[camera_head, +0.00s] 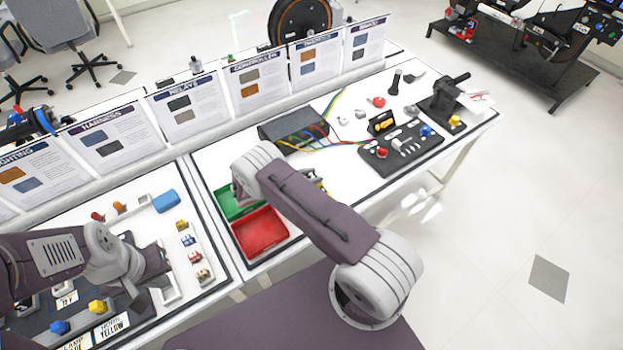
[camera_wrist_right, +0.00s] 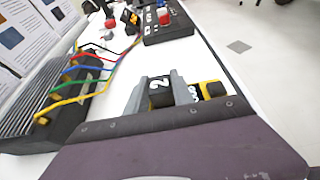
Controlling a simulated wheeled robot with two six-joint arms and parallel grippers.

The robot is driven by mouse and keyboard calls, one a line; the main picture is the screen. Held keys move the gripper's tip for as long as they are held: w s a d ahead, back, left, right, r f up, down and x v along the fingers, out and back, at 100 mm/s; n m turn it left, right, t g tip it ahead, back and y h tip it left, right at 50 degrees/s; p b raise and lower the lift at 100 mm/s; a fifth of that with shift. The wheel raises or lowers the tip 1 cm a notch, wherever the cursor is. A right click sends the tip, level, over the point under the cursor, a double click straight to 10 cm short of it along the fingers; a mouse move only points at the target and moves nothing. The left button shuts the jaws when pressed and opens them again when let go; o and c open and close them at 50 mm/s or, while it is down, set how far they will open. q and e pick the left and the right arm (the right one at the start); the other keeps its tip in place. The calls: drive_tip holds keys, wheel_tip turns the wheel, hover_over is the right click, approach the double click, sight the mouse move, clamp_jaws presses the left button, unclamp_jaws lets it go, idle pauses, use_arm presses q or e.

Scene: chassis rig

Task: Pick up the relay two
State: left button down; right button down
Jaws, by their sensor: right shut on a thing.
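In the right wrist view, relay two (camera_wrist_right: 158,100) is a dark block with a white "2" on it. My right gripper (camera_wrist_right: 160,88) is shut on it, with one grey finger on each side. In the head view, my right arm hides most of this gripper and the relay; only a small yellow and dark patch (camera_head: 318,180) shows beside the arm. My left gripper (camera_head: 148,278) is over the left table, near the white tray; its finger gap is not clear.
A yellow and black part (camera_wrist_right: 212,90) sits beside the right finger. A grey finned controller (camera_head: 293,130) with coloured wires stands behind. Green (camera_head: 232,203) and red (camera_head: 262,232) bins lie left of the right arm. A black board (camera_head: 400,150) stands further right.

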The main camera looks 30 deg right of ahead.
sight(311, 175)
drive_tip(key=shift+r, duration=0.1)
drive_tip(key=shift+r, duration=0.4)
wheel_tip(311, 175, up, 3)
drive_tip(key=shift+w+r, duration=0.1)
drive_tip(key=s+d+r, duration=0.6)
drive_tip(key=s+r, duration=0.1)
drive_tip(key=s, duration=0.3)
drive_tip(key=shift+d+f, duration=0.1)
